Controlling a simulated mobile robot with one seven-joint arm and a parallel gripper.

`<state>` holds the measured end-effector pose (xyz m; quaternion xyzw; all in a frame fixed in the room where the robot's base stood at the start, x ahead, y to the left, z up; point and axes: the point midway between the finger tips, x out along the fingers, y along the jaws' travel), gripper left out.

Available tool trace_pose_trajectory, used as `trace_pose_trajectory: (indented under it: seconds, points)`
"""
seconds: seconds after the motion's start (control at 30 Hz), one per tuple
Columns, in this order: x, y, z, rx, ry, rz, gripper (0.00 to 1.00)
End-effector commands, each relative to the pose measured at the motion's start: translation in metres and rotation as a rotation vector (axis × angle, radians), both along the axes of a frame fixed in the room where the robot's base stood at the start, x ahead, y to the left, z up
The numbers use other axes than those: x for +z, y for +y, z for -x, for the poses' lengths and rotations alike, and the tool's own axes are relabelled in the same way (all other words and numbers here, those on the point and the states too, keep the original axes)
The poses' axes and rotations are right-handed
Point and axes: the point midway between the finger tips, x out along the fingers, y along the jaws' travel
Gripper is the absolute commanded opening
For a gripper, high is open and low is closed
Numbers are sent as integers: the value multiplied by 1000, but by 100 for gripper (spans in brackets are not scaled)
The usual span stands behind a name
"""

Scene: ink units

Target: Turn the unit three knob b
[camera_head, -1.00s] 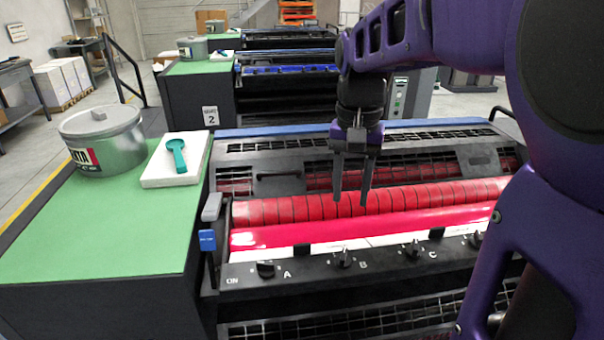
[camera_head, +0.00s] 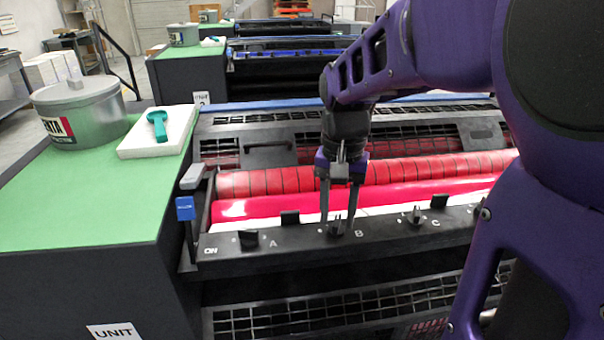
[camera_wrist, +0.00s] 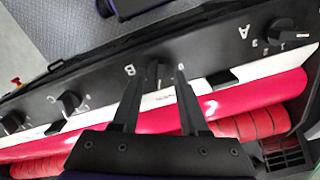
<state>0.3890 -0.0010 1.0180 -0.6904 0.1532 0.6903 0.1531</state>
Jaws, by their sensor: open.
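Knob b (camera_head: 336,229) is a small dark knob on the black front panel (camera_head: 290,241), left of the white letter B. In the wrist view, knob b (camera_wrist: 157,73) shows between my fingertips, right of the letter B. My gripper (camera_head: 338,222) points down at it, with its two dark fingers apart, one on each side of the knob in the picture. In the wrist view my gripper (camera_wrist: 158,78) is open and nothing is clamped. Whether a fingertip touches the knob or panel is unclear. The sign (camera_head: 113,331) reads UNIT; its number is cut off.
Knob A (camera_head: 249,239) and knob C (camera_head: 415,216) sit on either side. A pink-red roller (camera_head: 268,205) lies behind the panel. At left, a green-topped cabinet (camera_head: 90,215) holds an ink can (camera_head: 90,112) and a teal tool (camera_head: 158,125) on a white block.

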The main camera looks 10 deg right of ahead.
Motion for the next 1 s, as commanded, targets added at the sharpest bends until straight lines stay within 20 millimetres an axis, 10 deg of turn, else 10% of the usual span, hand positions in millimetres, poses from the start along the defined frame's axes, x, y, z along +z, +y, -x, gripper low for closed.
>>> trace_pose_trajectory:
  seconds: [0.37, 0.6, 1.0]
  points:
    - [-3, 1, 1, 0, 0, 0, 42]
    - [-3, 1, 1, 0, 0, 0, 0]
    - [-2, 0, 1, 9, 0, 0, 0]
